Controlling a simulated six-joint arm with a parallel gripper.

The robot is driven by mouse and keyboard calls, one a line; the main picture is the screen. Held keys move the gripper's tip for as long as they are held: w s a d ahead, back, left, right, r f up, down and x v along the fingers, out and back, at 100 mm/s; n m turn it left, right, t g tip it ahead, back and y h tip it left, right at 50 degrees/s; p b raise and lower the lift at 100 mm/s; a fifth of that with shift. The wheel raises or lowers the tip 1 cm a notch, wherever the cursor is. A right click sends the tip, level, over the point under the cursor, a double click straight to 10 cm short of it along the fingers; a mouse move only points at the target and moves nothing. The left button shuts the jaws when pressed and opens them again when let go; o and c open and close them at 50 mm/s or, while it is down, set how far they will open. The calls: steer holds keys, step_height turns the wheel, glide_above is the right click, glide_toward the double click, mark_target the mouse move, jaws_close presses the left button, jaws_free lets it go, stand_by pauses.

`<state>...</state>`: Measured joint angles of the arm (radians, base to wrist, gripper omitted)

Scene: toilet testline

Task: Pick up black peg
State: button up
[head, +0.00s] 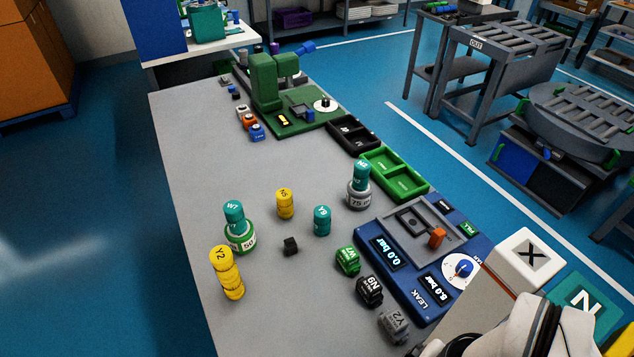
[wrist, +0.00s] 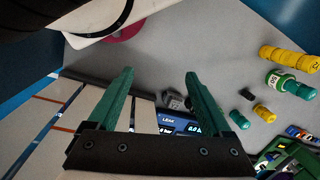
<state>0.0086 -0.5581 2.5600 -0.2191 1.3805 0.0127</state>
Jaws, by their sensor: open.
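A small black block (head: 291,246), which looks like the black peg, sits on the grey bench among colored pieces. It also shows in the wrist view (wrist: 247,94), right of my gripper and apart from it. A larger black piece marked N9 (head: 369,291) lies beside the blue leak tester. My gripper (wrist: 159,75) has its two green fingers wide apart with nothing between them. In the head view the fingers cannot be made out; part of my white arm is at the lower right.
Around the black block stand a yellow N5 stack (head: 285,204), a teal Y9 piece (head: 322,220), a green-and-teal W7 stack (head: 239,236) and a yellow Y2 stack (head: 226,272). The blue leak tester (head: 411,305) is to the right. The bench's left side (head: 190,160) is clear.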

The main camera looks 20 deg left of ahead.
steer(key=shift+c, duration=1.2)
steer(key=w+a+f+n+t, duration=0.3)
steer(key=w+f, duration=0.1)
steer(key=w, duration=0.7)
steer(key=w+a+f+n+t, duration=0.25)
steer(key=w+f, duration=0.25)
steer(key=w, duration=0.6)
steer(key=n+t+y, duration=0.5)
steer(key=n+y, duration=0.2)
steer(key=n, duration=0.1)
glide_toward(291, 242)
steer(key=x, duration=0.3)
steer(key=shift+w+a+f, duration=0.15)
steer(key=shift+w+a, duration=0.05)
steer(key=x, duration=0.7)
